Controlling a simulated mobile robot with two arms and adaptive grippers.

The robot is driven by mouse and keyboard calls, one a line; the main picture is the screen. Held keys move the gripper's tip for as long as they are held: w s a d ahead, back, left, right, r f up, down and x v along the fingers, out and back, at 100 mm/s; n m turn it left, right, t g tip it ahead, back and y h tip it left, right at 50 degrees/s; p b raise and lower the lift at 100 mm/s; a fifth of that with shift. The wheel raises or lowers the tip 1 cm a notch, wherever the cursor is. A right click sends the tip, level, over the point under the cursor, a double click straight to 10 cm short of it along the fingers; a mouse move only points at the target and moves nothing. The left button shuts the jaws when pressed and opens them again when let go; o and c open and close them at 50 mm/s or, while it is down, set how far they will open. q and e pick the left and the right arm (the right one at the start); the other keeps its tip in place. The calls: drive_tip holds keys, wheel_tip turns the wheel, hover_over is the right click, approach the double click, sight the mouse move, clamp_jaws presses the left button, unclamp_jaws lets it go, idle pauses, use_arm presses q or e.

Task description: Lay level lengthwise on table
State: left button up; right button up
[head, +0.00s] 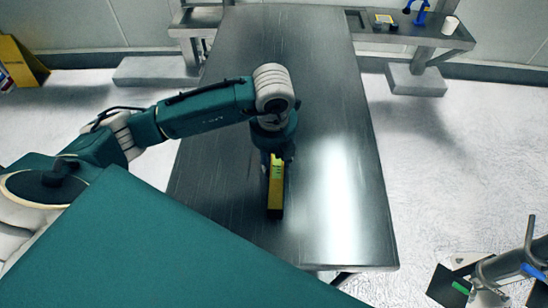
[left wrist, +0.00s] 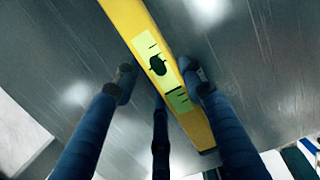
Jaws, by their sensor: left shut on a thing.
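The level (head: 275,193) is a yellow bar over the middle of the long dark metal table (head: 325,120). In the head view it points along the table's long side, with a dark near end. I cannot tell whether it touches the table or is tilted. My left gripper (head: 275,158) comes down from above and is shut on the level. In the left wrist view the level (left wrist: 135,22) runs diagonally between the blue fingers of my left gripper (left wrist: 158,84), with a pale green label and vial area showing. My right gripper is not in view.
The tabletop around the level is clear. A side bench (head: 400,35) at the back right holds a white cup (head: 450,25), a blue item (head: 418,12) and small things. A yellow sign (head: 20,65) stands at the far left. A metal tubular object (head: 500,268) is at the lower right.

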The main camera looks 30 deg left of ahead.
sight(274, 166)
use_arm(q)
drive_tip(key=shift+f, duration=0.15)
drive_tip(key=o, duration=1.3)
drive_tip(key=shift+o, duration=0.2)
drive_tip(key=shift+r, duration=0.55)
wheel_tip(274, 166, up, 11)
drive_tip(key=s+b, duration=0.1)
drive_tip(key=shift+s+d, duration=0.15)
drive_tip(key=shift+d, duration=0.15)
drive_tip(key=shift+r, duration=0.1)
